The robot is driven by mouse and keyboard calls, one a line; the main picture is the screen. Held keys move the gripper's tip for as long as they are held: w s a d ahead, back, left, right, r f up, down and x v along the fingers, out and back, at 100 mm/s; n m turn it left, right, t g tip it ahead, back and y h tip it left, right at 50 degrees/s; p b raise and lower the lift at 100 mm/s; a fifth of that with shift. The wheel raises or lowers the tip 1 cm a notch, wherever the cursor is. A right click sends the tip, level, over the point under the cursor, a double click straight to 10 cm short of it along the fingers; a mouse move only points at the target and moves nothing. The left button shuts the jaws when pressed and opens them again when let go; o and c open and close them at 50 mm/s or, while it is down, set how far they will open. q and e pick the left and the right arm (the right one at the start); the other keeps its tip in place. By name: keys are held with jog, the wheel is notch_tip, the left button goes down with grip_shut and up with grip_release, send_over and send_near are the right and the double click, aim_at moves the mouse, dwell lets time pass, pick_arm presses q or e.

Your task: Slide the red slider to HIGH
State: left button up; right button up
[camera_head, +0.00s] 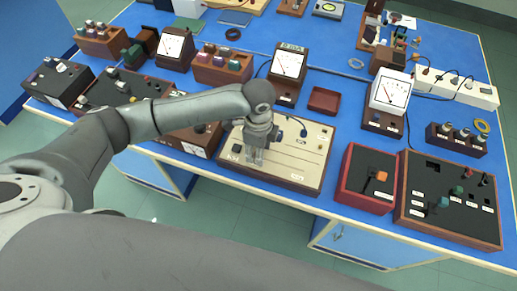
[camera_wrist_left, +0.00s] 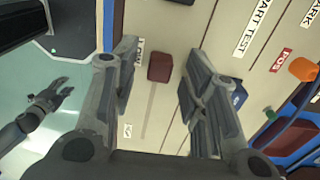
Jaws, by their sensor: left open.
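A dark red slider knob (camera_wrist_left: 160,67) sits on a slot in the cream panel (camera_wrist_left: 215,20), in the middle of the left wrist view. The panel (camera_head: 300,150) lies at the near edge of the bench in the head view, where my arm and gripper hide the knob. My left gripper (camera_head: 254,156) is over the panel's left part. In the wrist view its open fingers (camera_wrist_left: 160,75) stand on either side of the knob, with gaps. Small white labels lie near the slot; I cannot read them surely. A dark hand, apparently my right gripper (camera_wrist_left: 47,103), shows small at the wrist view's left.
A red box with an orange knob (camera_head: 366,180) and a black panel in a wooden frame (camera_head: 450,205) stand to the right. Meters (camera_head: 288,68) and a small red tray (camera_head: 323,100) stand behind. Wooden boxes (camera_head: 190,137) crowd the left side.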

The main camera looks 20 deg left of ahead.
pick_arm(q)
jog(key=shift+f, duration=0.5)
grip_shut()
jog(key=shift+d, duration=0.1)
